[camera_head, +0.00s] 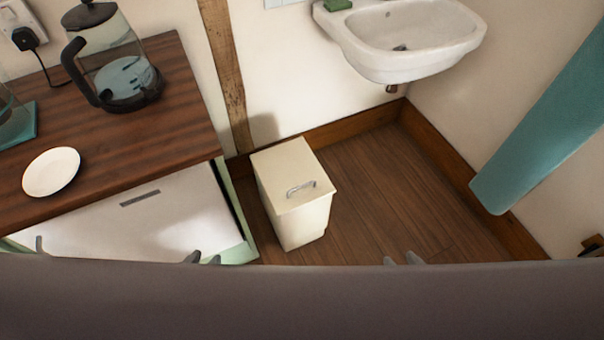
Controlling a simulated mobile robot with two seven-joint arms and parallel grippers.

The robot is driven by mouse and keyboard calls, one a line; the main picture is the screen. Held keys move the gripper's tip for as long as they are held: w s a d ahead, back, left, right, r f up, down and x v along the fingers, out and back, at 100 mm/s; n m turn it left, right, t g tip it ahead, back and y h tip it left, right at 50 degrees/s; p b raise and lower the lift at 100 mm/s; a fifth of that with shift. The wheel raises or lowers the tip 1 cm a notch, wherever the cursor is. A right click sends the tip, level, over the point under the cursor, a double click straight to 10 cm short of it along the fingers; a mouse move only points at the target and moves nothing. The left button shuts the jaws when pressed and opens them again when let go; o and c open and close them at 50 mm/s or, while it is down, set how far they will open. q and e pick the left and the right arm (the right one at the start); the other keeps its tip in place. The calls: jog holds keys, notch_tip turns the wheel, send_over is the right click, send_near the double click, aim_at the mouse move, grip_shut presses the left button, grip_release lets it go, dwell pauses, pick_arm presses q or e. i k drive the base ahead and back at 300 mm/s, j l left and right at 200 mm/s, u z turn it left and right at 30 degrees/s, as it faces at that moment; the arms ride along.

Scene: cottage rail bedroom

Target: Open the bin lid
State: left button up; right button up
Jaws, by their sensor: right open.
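The bin (293,197) is a cream box standing upright on the wooden floor, below and left of the sink. Only the tips of my grippers show over the dark edge at the bottom. My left gripper (204,259) is left of the bin, in front of the white cabinet front, with its tips apart. My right gripper (402,259) is right of the bin, open and empty. Both are apart from the bin. The rest of both grippers is hidden.
A wooden counter (150,60) with a glass kettle (118,65) and a white plate (52,171) stands on the left. A white sink (400,40) hangs on the wall behind the bin. A teal towel (540,130) hangs at right. Floor right of the bin is clear.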

aim_at(292, 177)
jog(key=i+l+u, duration=0.1)
jog(key=i+l, duration=0.3)
jog(key=l, duration=0.25)
jog(key=i+l+u, duration=0.25)
jog(key=i+l, duration=0.15)
jog(key=l, duration=0.25)
jog(key=i+l, duration=0.15)
jog(key=l, duration=0.2)
jog(key=u, duration=0.05)
